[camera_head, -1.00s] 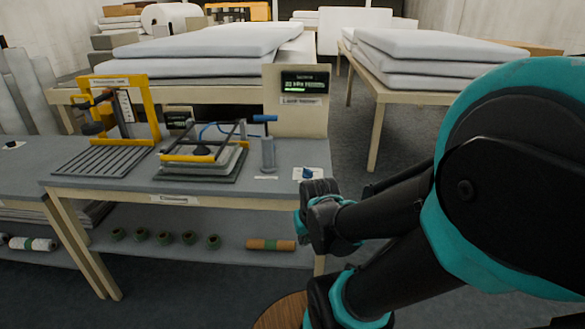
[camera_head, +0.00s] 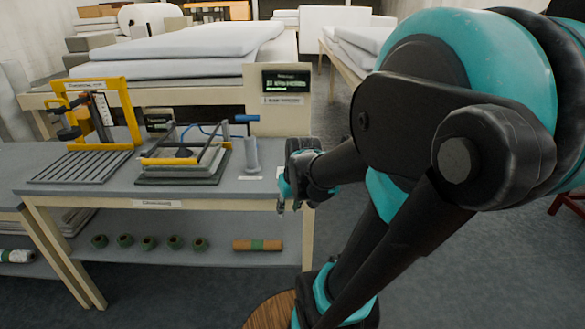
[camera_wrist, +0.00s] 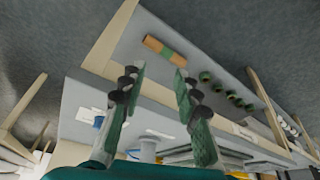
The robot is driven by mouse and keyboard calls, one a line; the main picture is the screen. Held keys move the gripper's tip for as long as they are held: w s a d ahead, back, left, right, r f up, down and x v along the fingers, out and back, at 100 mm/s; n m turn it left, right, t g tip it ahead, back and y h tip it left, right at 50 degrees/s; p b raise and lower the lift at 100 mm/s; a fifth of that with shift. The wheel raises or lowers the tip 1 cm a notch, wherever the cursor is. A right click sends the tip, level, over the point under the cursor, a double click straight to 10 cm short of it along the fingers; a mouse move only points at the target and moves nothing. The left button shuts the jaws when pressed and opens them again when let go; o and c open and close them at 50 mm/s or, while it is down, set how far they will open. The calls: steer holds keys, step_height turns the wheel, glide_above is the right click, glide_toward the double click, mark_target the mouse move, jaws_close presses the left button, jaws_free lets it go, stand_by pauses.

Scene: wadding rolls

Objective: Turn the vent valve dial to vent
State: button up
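The vent valve dial (camera_wrist: 98,122) appears in the wrist view as a small blue knob on a white plate, near the table's corner. Its pointing direction is too small to read. In the head view it is hidden behind my arm. My gripper (camera_wrist: 160,78) is open and empty in the wrist view, its two green-padded fingers well apart, with the dial to the left of the left finger and not between them. In the head view my gripper (camera_head: 294,198) is at the right front end of the work table (camera_head: 110,186), apparently pointing downward.
A grey post (camera_head: 251,155) and a frame press (camera_head: 185,158) stand on the table near the dial's end. A yellow-framed device (camera_head: 100,112) is at the left. A display panel (camera_head: 286,82) rises behind. A brown roll (camera_head: 257,245) lies on the lower shelf.

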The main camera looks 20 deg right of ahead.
steer(key=w+d+r+n+y, duration=0.1)
steer(key=w+d+r+n, duration=0.1)
steer(key=w+d+r, duration=0.45)
steer(key=w+d+r+n, duration=0.1)
steer(key=w+d+r, duration=0.3)
steer(key=w+r, duration=0.5)
steer(key=x, duration=1.6)
steer(key=shift+s+a, duration=0.15)
steer(key=shift+a, duration=0.2)
steer(key=shift+r, duration=0.1)
steer(key=shift+c, duration=0.3)
jaws_close()
